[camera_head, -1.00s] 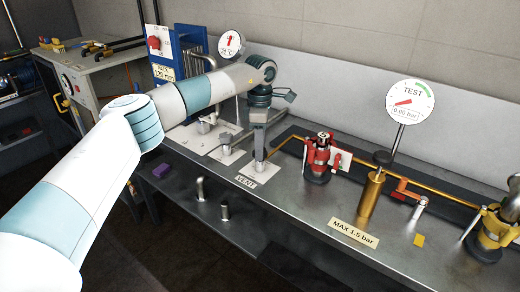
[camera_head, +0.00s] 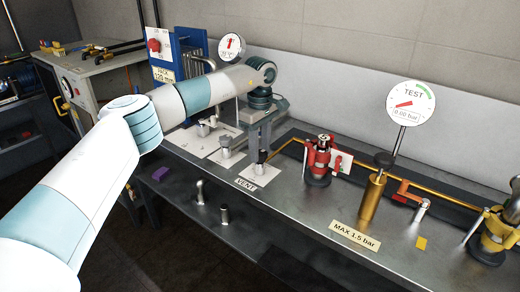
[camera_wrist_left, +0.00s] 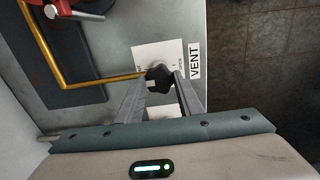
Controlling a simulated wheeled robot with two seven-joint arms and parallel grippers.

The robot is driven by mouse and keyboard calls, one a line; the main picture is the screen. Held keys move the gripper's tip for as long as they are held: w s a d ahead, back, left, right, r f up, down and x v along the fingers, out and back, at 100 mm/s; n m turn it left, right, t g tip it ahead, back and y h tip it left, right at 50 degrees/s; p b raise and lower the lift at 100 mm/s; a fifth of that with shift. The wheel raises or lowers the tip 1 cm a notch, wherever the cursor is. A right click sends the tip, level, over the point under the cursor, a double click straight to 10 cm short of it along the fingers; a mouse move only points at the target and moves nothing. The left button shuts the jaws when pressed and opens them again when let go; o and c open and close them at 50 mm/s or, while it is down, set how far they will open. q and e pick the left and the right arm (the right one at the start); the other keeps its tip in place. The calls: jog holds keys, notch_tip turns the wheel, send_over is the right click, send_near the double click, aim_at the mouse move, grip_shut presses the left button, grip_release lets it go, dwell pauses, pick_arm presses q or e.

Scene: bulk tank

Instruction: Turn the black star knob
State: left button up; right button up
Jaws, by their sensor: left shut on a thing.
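The black star knob (camera_head: 262,156) stands on a pale plate (camera_head: 257,176) beside the VENT label, towards the left of the steel bench. It also shows in the left wrist view (camera_wrist_left: 158,78), between the fingertips. My left gripper (camera_head: 259,152) points down over it from above and is shut on it, one finger on each side. The fingers show in the left wrist view (camera_wrist_left: 160,84) too. They hide part of the knob, and its exact turn is hard to read. My right gripper is not in view.
A red valve unit (camera_head: 319,160) and a brass cylinder (camera_head: 372,197) stand right of the knob. The TEST gauge (camera_head: 410,104) rises behind them on a thin stem. A copper pipe (camera_wrist_left: 50,60) runs to the vent plate. Two more fittings on plates stand to the left.

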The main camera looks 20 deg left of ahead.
aim_at(260, 153)
pick_arm(q)
jog(key=shift+r, duration=0.1)
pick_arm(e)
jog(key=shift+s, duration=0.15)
pick_arm(q)
jog(key=o, duration=1.1)
jog(key=shift+c, duration=0.2)
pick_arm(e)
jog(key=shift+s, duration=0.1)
pick_arm(q)
jog(key=shift+r, duration=0.55)
notch_tip(260, 153, up, 16)
jog(key=b, duration=0.1)
jog(key=shift+b, duration=0.35)
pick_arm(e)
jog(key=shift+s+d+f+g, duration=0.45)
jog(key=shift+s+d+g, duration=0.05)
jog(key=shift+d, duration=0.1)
pick_arm(q)
jog(key=shift+r, duration=0.1)
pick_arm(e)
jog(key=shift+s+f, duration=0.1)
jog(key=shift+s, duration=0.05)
